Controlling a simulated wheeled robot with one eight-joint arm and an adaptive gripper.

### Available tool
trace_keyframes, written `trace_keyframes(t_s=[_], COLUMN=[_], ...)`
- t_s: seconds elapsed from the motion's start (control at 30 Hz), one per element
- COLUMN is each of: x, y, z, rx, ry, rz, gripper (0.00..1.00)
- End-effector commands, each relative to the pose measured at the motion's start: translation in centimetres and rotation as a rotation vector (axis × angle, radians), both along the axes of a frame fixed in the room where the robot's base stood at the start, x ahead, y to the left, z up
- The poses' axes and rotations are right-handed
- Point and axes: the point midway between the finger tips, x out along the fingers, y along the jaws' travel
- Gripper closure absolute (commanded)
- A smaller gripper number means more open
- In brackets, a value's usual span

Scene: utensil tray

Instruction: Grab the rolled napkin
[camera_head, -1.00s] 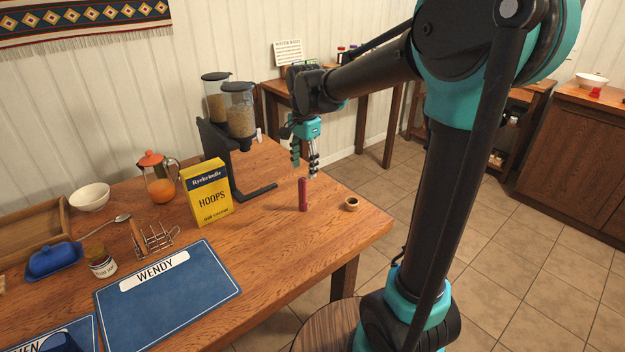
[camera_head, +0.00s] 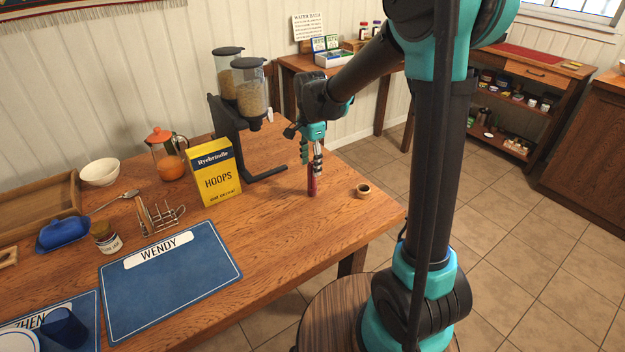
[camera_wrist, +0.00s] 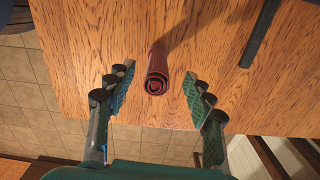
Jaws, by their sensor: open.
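The rolled napkin (camera_head: 311,186) is a dark red roll standing upright on the wooden table. In the wrist view its spiral end (camera_wrist: 156,84) faces the camera, centred between my fingers and a little ahead of their tips. My gripper (camera_head: 312,165) is pointing down at the napkin and hides its upper part in the head view. In the wrist view my gripper (camera_wrist: 160,88) is open, with a gap on each side of the napkin. I see no contact.
A small wooden ring (camera_head: 363,190) lies right of the napkin near the table edge. The cereal dispenser (camera_head: 236,125) and the yellow Hoops box (camera_head: 217,174) stand to the left. The table (camera_head: 290,235) is clear in front of the napkin.

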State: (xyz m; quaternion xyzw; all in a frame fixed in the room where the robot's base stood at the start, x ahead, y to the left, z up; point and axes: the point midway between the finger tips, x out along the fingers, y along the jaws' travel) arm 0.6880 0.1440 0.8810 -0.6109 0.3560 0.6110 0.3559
Motion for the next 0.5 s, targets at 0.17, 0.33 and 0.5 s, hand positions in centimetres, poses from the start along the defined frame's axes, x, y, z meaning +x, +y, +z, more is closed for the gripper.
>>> trace_keyframes(t_s=[0.17, 0.33, 0.5], x=[0.0, -0.1, -0.1], y=[0.0, -0.3, -0.5], z=[-1.2, -2.9, -5.3], rx=[0.0, 0.0, 0.0], ry=[0.0, 0.0, 0.0], rz=[0.0, 0.0, 0.001], gripper=[0.47, 0.47, 0.47])
